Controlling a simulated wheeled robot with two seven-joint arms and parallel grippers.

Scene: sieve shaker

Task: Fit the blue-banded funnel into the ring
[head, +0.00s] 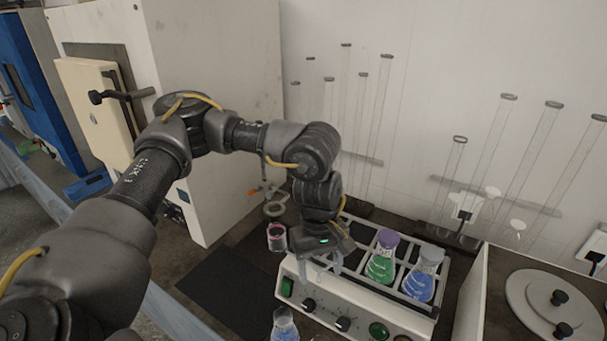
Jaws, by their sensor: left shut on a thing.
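My left gripper (322,268) points down over the front left of the white shaker and is shut on a pale, glassy thing. This is probably the blue-banded funnel, but its band and outline are not clear behind the fingers. A small grey ring (275,210) on a support with an orange clamp stands to the left of the gripper, apart from it. A clear vessel with a pink rim (277,238) shows just below the ring; whether it touches the ring I cannot tell. My right gripper is not in view.
The white shaker (343,308) carries a rack with a green flask (381,266) and a blue flask (419,285), right of my gripper. Another flask (285,327) stands in front. Tall glass tubes (381,110) line the back wall. A dark mat (222,285) lies bare at left.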

